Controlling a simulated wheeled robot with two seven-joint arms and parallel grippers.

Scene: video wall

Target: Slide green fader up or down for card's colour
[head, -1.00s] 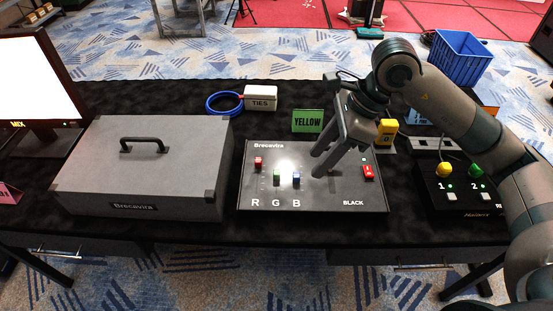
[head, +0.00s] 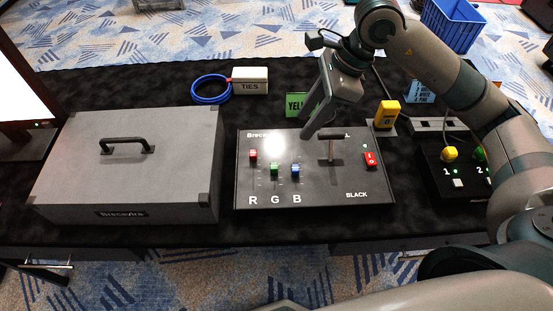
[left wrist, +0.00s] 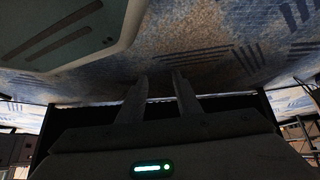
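The green fader (head: 274,169) stands on the black panel (head: 315,196) above the letter G. The red fader (head: 253,156) sits farther up its slot to the left, and the blue fader (head: 295,170) is just right of it at nearly the same height. The green card (head: 292,104) bearing the word YELLOW stands behind the panel, its right part hidden by my right gripper. My right gripper (head: 308,134) is over the panel's back part, clear of all three faders; its finger gap is not clear. My left gripper (left wrist: 159,76) is open and empty in the left wrist view.
A T-shaped lever (head: 331,146) and a red switch (head: 371,159) are on the panel's right side. A grey case (head: 130,170) stands left. A TIES box (head: 250,81), blue ring (head: 211,89), yellow device (head: 386,114) and button box (head: 455,180) surround it.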

